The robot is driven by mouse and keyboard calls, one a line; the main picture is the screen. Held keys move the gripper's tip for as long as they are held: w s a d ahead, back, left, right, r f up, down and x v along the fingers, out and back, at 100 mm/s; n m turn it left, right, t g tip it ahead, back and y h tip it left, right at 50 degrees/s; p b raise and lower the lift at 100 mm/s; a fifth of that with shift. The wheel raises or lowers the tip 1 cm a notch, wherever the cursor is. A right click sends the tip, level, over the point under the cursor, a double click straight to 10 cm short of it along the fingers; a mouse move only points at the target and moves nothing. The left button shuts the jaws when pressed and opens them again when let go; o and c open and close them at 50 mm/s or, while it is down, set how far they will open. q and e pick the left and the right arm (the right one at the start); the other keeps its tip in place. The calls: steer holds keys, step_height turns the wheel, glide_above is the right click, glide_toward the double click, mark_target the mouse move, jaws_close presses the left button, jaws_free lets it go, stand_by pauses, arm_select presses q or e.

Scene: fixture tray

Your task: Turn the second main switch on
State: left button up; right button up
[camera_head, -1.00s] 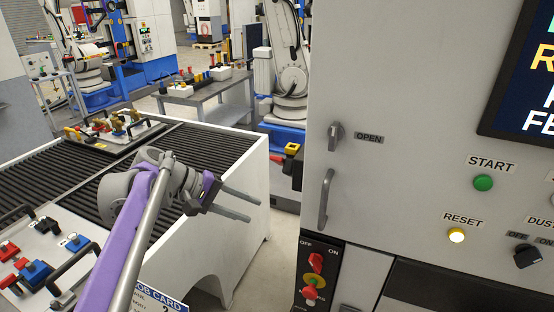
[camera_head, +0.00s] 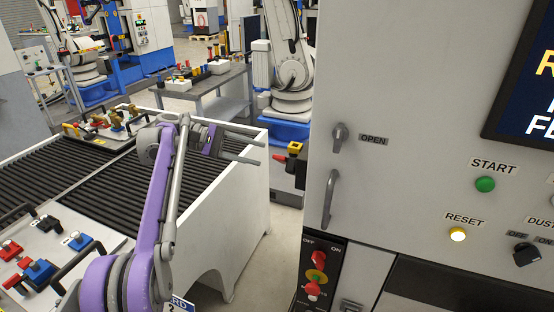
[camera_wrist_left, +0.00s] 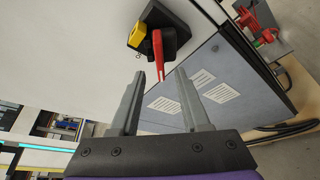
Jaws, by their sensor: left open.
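A red lever with a yellow part (camera_head: 293,148) sits on a black housing at the left side of the grey machine. The left wrist view shows a red lever (camera_wrist_left: 158,55) on a black and yellow housing (camera_wrist_left: 140,33); it looks like the same switch. My left gripper (camera_head: 262,152) is open and empty, to the left of this switch. In the wrist view, the lever's tip lies close to the gap between my fingertips (camera_wrist_left: 161,76); I cannot tell whether they touch. A red rotary switch (camera_head: 318,258) marked OFF and ON is on the machine front. My right gripper is not in view.
The grey machine front (camera_head: 420,190) fills the right side, with a door handle (camera_head: 329,198) and a START button (camera_head: 485,184). A white-sided conveyor table (camera_head: 245,200) stands under my left arm. A narrow floor gap lies between the two.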

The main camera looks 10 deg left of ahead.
mark_target(277, 158)
arm_select(q)
steer(key=x, duration=0.6)
steer(key=shift+d, duration=0.3)
jaws_close()
